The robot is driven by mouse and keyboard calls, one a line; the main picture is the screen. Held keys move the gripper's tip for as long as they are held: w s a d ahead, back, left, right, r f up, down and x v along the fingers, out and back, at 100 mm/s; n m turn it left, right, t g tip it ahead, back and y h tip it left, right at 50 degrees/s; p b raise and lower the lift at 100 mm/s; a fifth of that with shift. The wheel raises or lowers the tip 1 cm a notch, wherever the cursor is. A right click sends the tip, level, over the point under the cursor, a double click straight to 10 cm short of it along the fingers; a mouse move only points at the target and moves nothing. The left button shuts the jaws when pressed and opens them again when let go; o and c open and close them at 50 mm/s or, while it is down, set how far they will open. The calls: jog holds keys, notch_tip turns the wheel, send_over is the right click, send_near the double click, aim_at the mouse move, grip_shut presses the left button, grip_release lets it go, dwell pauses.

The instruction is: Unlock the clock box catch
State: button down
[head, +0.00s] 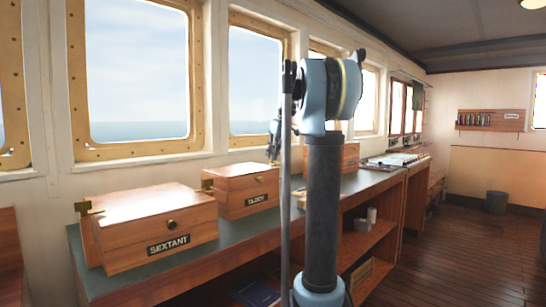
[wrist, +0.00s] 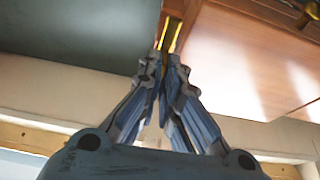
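My gripper (wrist: 167,62) is mostly hidden behind my arm in the head view, near the box's far end. In the wrist view its fingers are close together at a narrow brass piece (wrist: 172,36) beside a wooden box, seemingly the catch. Whether the fingertips grip the brass or only stand around it is unclear.
The sextant box (head: 158,228) stands nearer on the same counter (head: 92,283). Another wooden box (head: 350,156) stands farther along, partly behind my arm. Windows and their sill run along the left. The wooden floor (head: 470,250) to the right is open.

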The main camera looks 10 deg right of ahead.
jog(key=shift+d, duration=0.15)
jog(key=c, duration=1.8)
grip_release()
jog(key=shift+r, duration=0.2)
jog(key=v, duration=1.1)
jog(key=shift+r, duration=0.25)
jog(key=shift+s+f, duration=0.1)
jog(key=s+a+f+m+h, duration=0.1)
jog(key=s+f+m, duration=0.2)
jog(key=s+f, duration=1.7)
jog(key=s+a+f+m+g+h, duration=0.1)
jog(key=s+f+m, duration=0.3)
jog(key=s+f, duration=1.6)
notch_tip(320, 180, down, 6)
jog(key=shift+a+f+h, duration=0.15)
jog(key=shift+a+h, duration=0.1)
jog(key=shift+h, duration=0.15)
